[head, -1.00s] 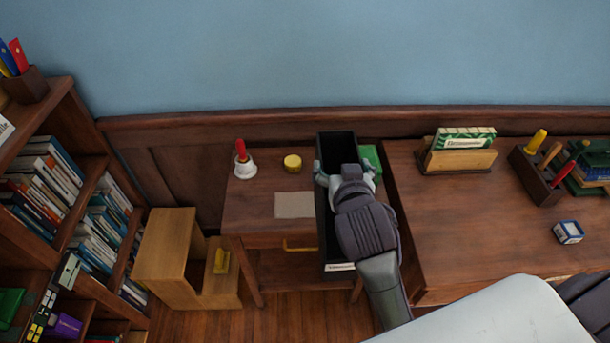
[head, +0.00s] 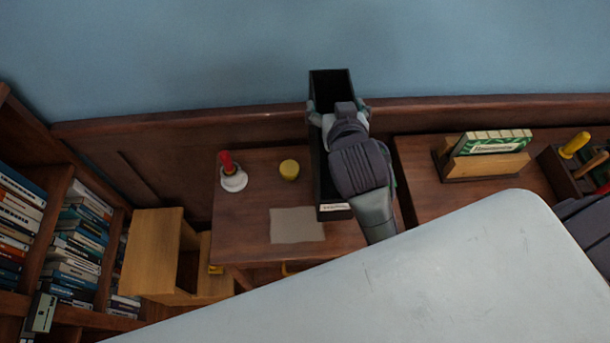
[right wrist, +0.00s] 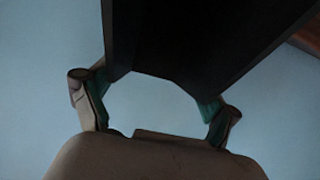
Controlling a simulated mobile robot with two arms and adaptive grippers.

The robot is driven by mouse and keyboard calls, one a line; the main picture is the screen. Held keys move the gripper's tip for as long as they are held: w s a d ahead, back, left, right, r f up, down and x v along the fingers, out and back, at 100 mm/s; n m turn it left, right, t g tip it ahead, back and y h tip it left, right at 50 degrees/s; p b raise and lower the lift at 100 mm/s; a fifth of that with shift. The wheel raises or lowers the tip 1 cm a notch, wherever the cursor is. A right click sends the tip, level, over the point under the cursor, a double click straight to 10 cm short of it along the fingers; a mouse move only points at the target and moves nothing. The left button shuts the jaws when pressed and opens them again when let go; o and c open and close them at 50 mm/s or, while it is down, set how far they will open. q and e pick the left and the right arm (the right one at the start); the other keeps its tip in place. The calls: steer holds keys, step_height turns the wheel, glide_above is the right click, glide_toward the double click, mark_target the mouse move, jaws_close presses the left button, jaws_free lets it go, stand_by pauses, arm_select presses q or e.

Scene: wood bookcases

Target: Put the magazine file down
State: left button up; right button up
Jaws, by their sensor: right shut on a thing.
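The black magazine file (head: 331,91) is a long open-topped box with a white label on its near end. My right gripper (head: 339,114) is shut on it, one finger on each side. In the head view the file appears over the right part of the small wooden table (head: 245,237); its height above the table is hard to judge. In the right wrist view the dark file (right wrist: 200,35) fills the top between the fingers of my right gripper (right wrist: 155,105). My left gripper is out of view.
A desk with a letter holder (head: 485,165) is at right. A wooden step stool (head: 152,252) and bookcase (head: 50,190) are at left.

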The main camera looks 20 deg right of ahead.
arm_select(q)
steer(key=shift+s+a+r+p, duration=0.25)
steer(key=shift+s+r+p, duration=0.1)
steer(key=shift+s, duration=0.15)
arm_select(e)
step_height(320, 180, down, 10)
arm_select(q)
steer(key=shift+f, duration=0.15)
arm_select(e)
steer(key=o, duration=1.6)
steer(key=shift+f, duration=0.1)
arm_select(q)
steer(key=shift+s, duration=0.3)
